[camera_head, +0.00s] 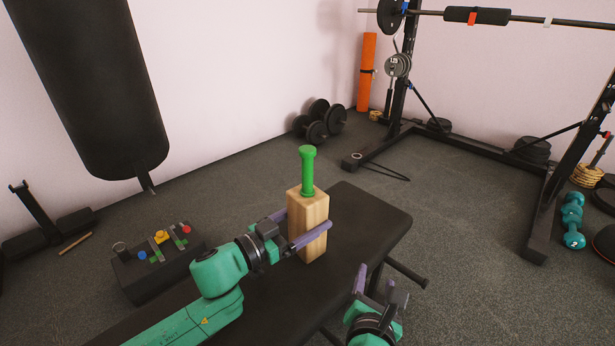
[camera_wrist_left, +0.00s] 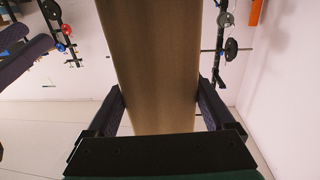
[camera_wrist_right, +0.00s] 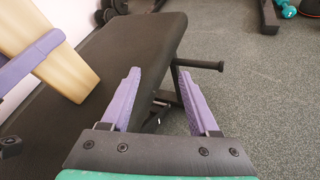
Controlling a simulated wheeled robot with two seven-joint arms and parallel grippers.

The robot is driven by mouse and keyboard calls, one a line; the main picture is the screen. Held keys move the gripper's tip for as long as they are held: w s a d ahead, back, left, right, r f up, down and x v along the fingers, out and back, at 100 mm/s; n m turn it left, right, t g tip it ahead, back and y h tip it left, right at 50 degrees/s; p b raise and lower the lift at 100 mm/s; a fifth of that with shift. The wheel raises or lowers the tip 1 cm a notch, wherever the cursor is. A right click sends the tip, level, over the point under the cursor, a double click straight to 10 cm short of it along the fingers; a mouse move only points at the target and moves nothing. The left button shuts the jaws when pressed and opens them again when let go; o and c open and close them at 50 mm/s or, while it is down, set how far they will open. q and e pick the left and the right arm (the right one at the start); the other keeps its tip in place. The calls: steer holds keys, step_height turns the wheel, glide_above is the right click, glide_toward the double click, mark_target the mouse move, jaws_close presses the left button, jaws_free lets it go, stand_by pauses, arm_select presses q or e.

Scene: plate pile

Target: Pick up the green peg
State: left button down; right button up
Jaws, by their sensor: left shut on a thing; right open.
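The green peg (camera_head: 307,172) stands upright out of the top of a tall pale wooden block (camera_head: 308,222). The block is on the black bench (camera_head: 375,215). My left gripper (camera_head: 306,221) is shut on the block, with one purple finger along each side. The block also fills the middle of the left wrist view (camera_wrist_left: 158,70), where the peg does not show. My right gripper (camera_head: 375,279) is open and empty, lower right of the block. In the right wrist view, its fingers (camera_wrist_right: 157,74) are apart over the bench edge, and the block (camera_wrist_right: 70,75) leans at upper left.
A black box with coloured pieces (camera_head: 158,262) stands left of the bench. A black punching bag (camera_head: 95,90) hangs at upper left. Dumbbells (camera_head: 318,120) and a barbell rack (camera_head: 400,155) stand behind. The bench top right of the block is clear.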

mark_target(310, 157)
steer(key=w+a+r+n+t+y, duration=0.2)
steer(key=a+r+n+t, duration=0.3)
steer(key=a+r, duration=1.15)
steer(key=shift+n+h, duration=0.3)
steer(key=w+d+r, duration=0.1)
steer(key=w, duration=0.3)
steer(key=w+d, duration=0.1)
steer(key=w, duration=0.3)
steer(key=w+d+r, duration=0.1)
steer(key=w+d, duration=0.1)
steer(key=w, duration=0.2)
steer(key=shift+w+r, duration=0.3)
steer(key=shift+w, duration=0.05)
jaws_close()
